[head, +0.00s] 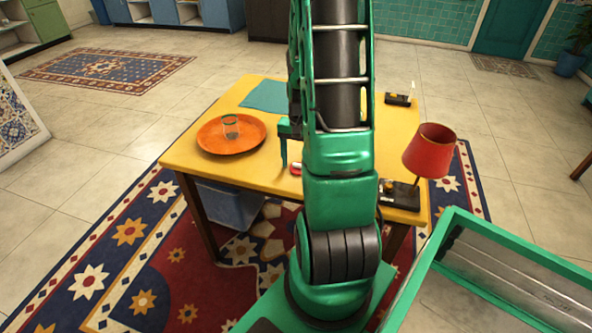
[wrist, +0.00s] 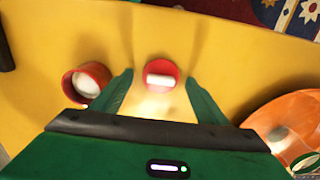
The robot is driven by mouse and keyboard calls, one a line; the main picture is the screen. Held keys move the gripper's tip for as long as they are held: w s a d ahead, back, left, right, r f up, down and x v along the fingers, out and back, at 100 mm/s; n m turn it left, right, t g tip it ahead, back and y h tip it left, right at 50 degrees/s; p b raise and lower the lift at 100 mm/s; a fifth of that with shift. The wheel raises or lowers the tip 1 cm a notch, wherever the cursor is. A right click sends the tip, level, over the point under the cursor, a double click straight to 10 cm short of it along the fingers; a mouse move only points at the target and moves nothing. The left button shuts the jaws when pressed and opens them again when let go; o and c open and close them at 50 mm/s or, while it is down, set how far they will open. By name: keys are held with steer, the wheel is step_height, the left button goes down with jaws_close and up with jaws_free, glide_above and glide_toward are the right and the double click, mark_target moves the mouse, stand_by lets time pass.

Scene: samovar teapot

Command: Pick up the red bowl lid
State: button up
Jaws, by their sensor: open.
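The red bowl lid (wrist: 161,67) is a small red disc with a white bar-shaped handle, lying on the yellow table (wrist: 215,35). In the head view the lid (head: 295,169) shows partly beside my arm. My gripper (wrist: 159,80) is open, with one green finger to each side of the lid in the wrist view. The lid appears just beyond the fingertips, and no contact shows. A red bowl (wrist: 87,80) with white inside stands left of the left finger, close to it. My arm hides this bowl in the head view.
A red lamp (head: 428,150) stands at the right edge. A teal mat (head: 262,97) lies at the back.

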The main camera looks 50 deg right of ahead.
steer(key=shift+c, duration=0.6)
steer(key=c, duration=1)
steer(key=shift+r, duration=0.1)
